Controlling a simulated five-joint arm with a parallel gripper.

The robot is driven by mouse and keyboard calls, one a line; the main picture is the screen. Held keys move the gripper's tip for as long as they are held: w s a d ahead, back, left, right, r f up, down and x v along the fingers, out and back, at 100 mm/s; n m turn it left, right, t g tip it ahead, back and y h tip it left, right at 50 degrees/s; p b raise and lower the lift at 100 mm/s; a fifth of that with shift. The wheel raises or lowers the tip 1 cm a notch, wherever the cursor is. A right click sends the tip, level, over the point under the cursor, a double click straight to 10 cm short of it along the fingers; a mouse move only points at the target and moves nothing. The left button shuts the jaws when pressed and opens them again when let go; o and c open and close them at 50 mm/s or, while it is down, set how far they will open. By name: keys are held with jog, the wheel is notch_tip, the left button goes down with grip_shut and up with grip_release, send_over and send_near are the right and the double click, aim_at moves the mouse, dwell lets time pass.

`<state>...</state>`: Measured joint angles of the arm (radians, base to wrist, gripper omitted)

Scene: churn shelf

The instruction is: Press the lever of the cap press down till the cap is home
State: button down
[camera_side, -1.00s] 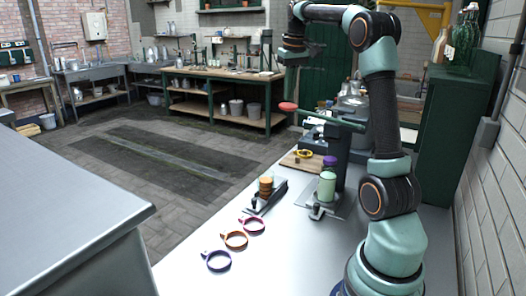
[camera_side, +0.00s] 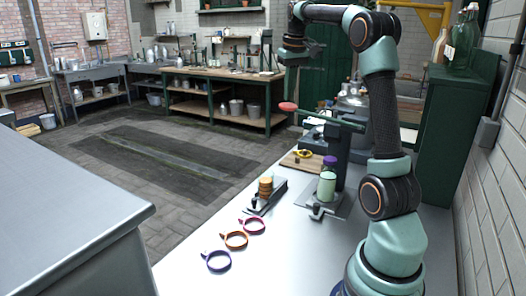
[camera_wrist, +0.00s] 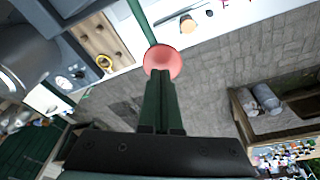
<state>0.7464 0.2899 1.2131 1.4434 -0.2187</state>
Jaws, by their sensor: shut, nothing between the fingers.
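The cap press (camera_side: 343,155) stands on the bench, its green lever (camera_side: 330,118) reaching out to the left, sloping slightly up to a red knob (camera_side: 288,107). A bottle of pale green contents (camera_side: 326,186) stands upright at the press with a purple cap (camera_side: 330,161) on its top; I cannot tell how far the cap is seated. My gripper (camera_side: 290,94) is shut and empty, pointing down just above the knob. In the wrist view the knob (camera_wrist: 162,62) shows just beyond the shut fingertips (camera_wrist: 158,76); whether they touch is unclear.
Purple, orange and magenta ring clamps (camera_side: 236,240) lie on the bench. A wooden board with a yellow ring (camera_side: 303,154) is behind. A green cabinet (camera_side: 450,140) stands at right.

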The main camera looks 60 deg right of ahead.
aim_at(288, 105)
jog(key=shift+f, duration=0.15)
jog(key=shift+f, duration=1.5)
jog(key=shift+w+f, duration=0.1)
jog(key=shift+f, duration=0.6)
jog(key=shift+f, duration=0.95)
